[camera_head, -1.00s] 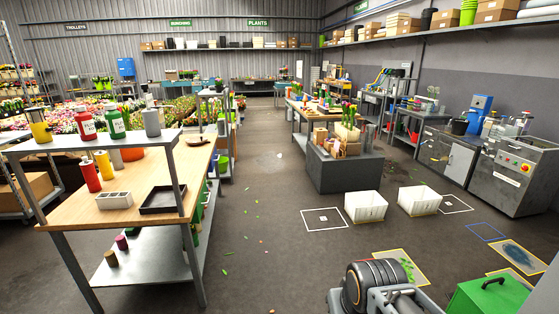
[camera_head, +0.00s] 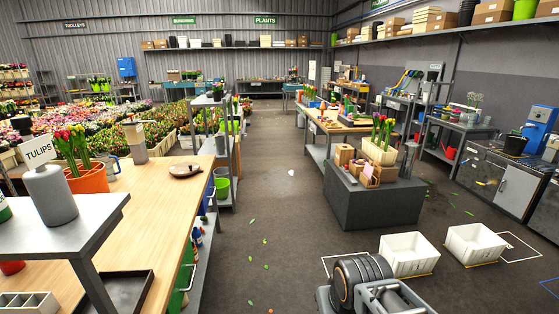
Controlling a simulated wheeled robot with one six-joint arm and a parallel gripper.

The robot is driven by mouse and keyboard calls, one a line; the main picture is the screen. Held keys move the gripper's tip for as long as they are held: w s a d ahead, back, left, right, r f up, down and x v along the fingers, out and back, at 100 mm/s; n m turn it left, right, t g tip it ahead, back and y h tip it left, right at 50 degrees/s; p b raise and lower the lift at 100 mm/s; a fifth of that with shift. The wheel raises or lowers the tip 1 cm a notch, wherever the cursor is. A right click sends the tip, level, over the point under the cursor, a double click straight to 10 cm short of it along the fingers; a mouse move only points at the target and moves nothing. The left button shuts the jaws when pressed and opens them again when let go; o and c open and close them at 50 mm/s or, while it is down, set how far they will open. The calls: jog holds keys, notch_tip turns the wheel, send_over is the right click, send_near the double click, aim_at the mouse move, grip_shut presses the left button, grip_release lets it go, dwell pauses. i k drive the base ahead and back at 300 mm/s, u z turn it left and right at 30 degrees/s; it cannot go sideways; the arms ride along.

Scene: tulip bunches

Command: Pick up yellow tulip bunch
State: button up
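No bunch that is clearly yellow can be made out at this size. Tulips with red, purple and some yellowish heads (camera_head: 74,137) stand upright in an orange pot (camera_head: 88,180) on the left wooden bench, beside a white "TULIPS" sign (camera_head: 39,150). More tulips with reddish heads (camera_head: 381,127) stand in a pale planter (camera_head: 379,153) on the dark grey block at centre right. A dark ribbed cylinder in a grey bracket (camera_head: 370,285) at the bottom is part of my arm. My gripper's fingers are not visible.
The left bench (camera_head: 165,205) carries a dark tray and bottles. The dark grey block (camera_head: 372,204) stands at centre right, with two white crates (camera_head: 408,254) (camera_head: 474,244) on the floor before it. The aisle (camera_head: 265,190) between is mostly clear, with scattered leaves.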

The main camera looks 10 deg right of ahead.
aim_at(389, 128)
jog(key=z, duration=0.1)
jog(key=i, duration=2.25)
jog(key=z, duration=0.75)
jog(key=i, duration=2.4)
jog(key=z, duration=0.5)
jog(key=i, duration=0.75)
jog(key=z, duration=0.15)
